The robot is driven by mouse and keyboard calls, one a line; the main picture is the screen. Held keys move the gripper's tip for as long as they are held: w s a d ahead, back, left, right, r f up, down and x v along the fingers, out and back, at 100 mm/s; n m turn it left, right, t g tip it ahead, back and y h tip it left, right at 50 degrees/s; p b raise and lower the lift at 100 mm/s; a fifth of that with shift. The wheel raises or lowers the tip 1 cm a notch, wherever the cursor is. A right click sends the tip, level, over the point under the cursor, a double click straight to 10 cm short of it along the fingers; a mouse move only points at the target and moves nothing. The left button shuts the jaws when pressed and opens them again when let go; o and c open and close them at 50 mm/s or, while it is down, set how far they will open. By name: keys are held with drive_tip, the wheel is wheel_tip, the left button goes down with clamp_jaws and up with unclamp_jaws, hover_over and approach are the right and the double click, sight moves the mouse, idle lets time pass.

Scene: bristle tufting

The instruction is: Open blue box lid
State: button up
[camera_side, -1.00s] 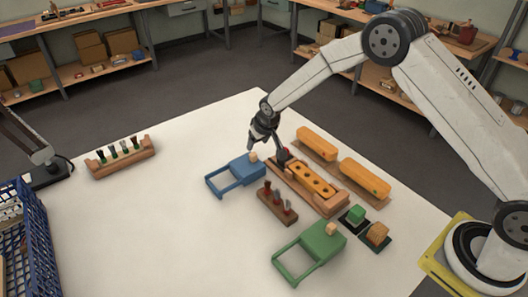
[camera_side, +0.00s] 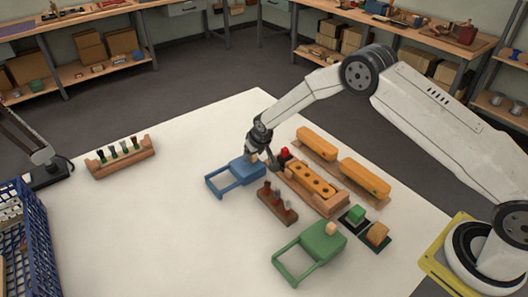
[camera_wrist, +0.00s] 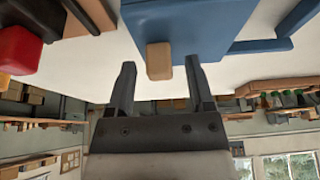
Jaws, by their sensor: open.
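The blue box (camera_side: 240,172) with its flat blue lid stands on the white table, its open blue frame pointing left. The lid looks shut. A small wooden knob sticks up from the lid; in the wrist view the knob (camera_wrist: 158,62) shows on the blue lid (camera_wrist: 185,25). My gripper (camera_side: 264,160) is at the knob end of the box. In the wrist view my gripper (camera_wrist: 159,66) has its two fingers apart, one on each side of the knob, with gaps on both sides. I cannot tell whether the fingertips are level with the knob.
Right of the box are a wooden block with holes (camera_side: 312,183), a red piece (camera_side: 285,153) and two orange bars (camera_side: 317,143). A small brush rack (camera_side: 278,204) and a green box (camera_side: 318,240) stand in front.

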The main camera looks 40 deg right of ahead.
drive_tip(key=shift+f, duration=0.2)
drive_tip(key=shift+c, duration=0.2)
clamp_jaws()
idle(1.3)
